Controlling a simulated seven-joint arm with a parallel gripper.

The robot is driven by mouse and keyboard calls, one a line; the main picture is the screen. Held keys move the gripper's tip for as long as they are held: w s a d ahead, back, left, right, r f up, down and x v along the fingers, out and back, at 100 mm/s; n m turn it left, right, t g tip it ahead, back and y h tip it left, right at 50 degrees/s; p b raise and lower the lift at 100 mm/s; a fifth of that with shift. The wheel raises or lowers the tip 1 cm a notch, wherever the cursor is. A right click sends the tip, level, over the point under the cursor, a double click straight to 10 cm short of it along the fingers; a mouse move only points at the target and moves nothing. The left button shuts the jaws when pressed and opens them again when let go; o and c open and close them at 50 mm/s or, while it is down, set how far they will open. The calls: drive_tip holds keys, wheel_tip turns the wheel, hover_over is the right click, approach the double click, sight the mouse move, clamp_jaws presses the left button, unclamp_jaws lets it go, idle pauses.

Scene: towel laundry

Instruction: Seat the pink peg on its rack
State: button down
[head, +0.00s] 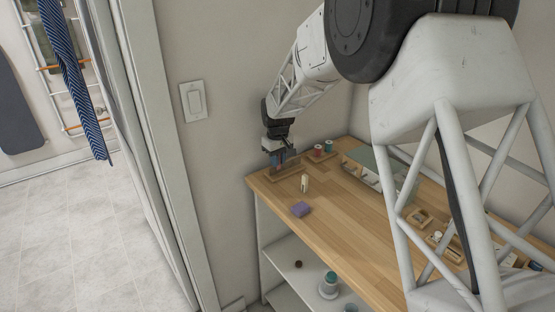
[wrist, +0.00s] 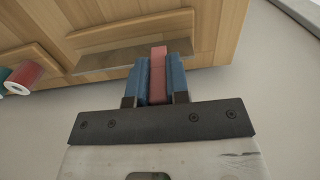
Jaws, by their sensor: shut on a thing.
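The pink peg (wrist: 158,76) is between the two blue fingers of my gripper (wrist: 159,72) in the wrist view. My gripper is shut on it, and the peg's end shows between the fingertips. In the head view my gripper (head: 284,158) is at the far left corner of the wooden table, over a low wooden rack (head: 288,170). The rack's long edge also shows in the wrist view (wrist: 105,60), just beyond the fingertips. I cannot tell whether the peg touches the rack.
A red spool (head: 318,149) and a teal spool (head: 328,146) stand right of the rack. A cream piece (head: 305,183) and a purple block (head: 300,208) are on the table (head: 345,215) in front. The wall is close behind my gripper.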

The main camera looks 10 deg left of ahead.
drive_tip(key=shift+f, duration=0.1)
idle(0.4)
drive_tip(key=c, duration=0.5)
unclamp_jaws()
drive_tip(key=shift+f, duration=0.1)
drive_tip(key=shift+c, duration=0.2)
drive_tip(key=shift+r, duration=0.2)
drive_tip(key=shift+r, duration=3.35)
drive_tip(key=shift+r, duration=0.1)
